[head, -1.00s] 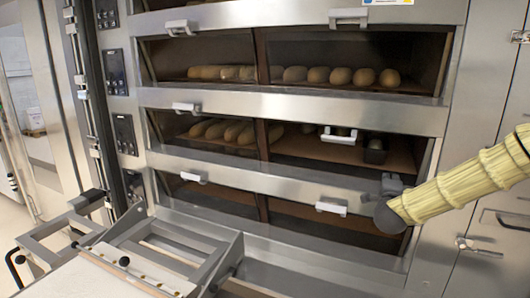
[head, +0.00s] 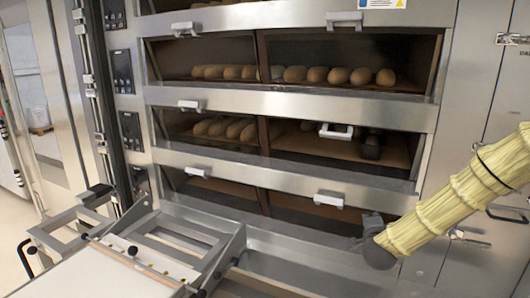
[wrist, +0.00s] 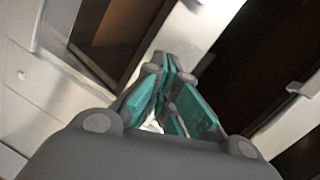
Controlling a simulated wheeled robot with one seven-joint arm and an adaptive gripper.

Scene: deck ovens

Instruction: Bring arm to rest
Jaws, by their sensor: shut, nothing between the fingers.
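My arm, in a pale yellow sleeve, comes in from the right edge of the head view. My gripper (wrist: 168,68) shows in the wrist view with its teal-lined fingers brought together and nothing between them. In the head view only the dark end of my arm shows, low in front of the lower right oven doors; the fingertips are hard to make out there. The deck oven (head: 290,103) stands behind my arm.
Loaves (head: 335,75) lie behind the upper glass, with several more (head: 225,128) on the middle deck at left. White door handles (head: 329,199) stick out from the oven front. A metal loader frame (head: 165,240) with a pale board (head: 95,275) fills the lower left.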

